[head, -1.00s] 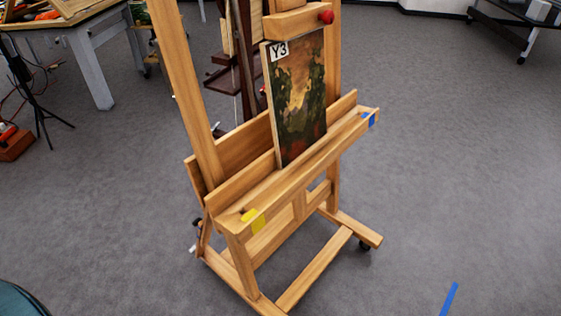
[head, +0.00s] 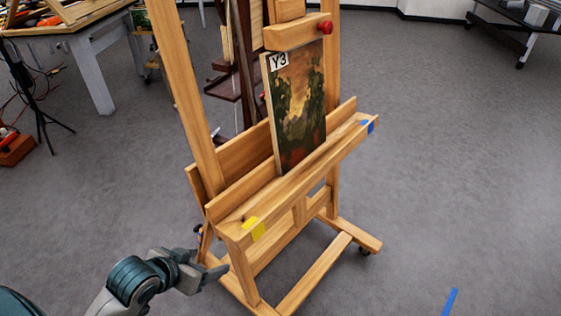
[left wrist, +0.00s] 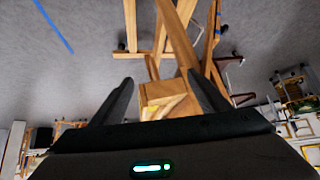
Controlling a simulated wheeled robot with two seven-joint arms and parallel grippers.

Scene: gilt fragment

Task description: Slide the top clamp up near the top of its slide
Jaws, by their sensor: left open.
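The wooden top clamp (head: 294,33) is a crossbar with a red knob (head: 325,27) at its right end. It sits at the top edge of a painting (head: 297,105) labelled Y3, which stands on the easel's ledge (head: 300,178). The clamp's slide (head: 290,8) runs up out of the head view. My left gripper (head: 222,274) is low at the front left of the easel, well below the ledge and apart from the clamp. In the left wrist view its two fingers (left wrist: 158,100) are spread with easel wood beyond them. My right gripper is not in view.
Yellow tape (head: 254,228) marks the ledge's left end and blue tape (head: 368,126) its right. A worktable (head: 80,40) stands back left, with a black tripod (head: 32,90) near it. A dark easel (head: 240,70) stands behind.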

